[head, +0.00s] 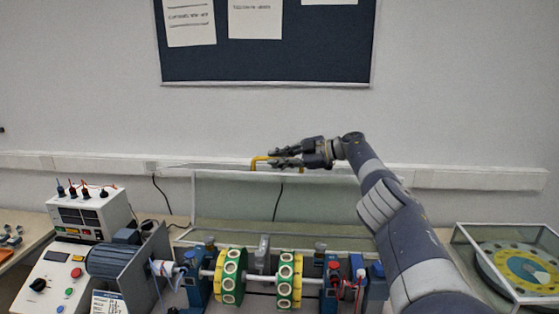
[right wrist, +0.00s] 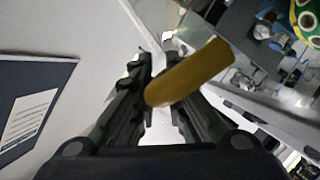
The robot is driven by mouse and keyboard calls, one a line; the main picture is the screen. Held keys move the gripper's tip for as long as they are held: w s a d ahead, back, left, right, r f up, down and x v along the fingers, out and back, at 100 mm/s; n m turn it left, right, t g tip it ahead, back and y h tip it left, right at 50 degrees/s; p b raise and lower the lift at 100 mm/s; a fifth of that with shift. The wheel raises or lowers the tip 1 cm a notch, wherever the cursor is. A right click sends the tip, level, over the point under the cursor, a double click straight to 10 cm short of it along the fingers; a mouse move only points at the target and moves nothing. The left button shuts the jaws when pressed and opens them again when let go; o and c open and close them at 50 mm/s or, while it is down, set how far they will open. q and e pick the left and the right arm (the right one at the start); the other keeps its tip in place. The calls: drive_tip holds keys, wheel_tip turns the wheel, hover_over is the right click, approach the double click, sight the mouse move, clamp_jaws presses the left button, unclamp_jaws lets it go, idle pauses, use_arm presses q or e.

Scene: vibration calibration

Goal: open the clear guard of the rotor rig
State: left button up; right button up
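The clear guard (head: 228,203) of the rotor rig stands raised behind the rig, its clear panel roughly upright against the wall. Its yellow handle (head: 257,161) is at the top edge. My right gripper (head: 275,158) is at this handle, with its fingers lying along the bar and close on both sides of it. The right wrist view shows the yellow handle (right wrist: 195,75) at the narrow gap between the fingers (right wrist: 158,75); the handle hides part of the contact. Below are the rig's two green-and-yellow rotor discs (head: 230,276), uncovered in front. My left gripper is not in view.
A motor (head: 115,258) and control boxes (head: 88,213) stand at the left. A clear-sided case with a round yellow-and-blue dial (head: 525,268) is at the right. A dark notice board (head: 265,60) hangs on the wall above a white rail (head: 450,178).

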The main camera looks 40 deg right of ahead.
drive_tip(key=o, duration=0.4)
drive_tip(key=shift+f, duration=0.15)
drive_tip(key=v, duration=1.2)
drive_tip(key=shift+w, duration=0.1)
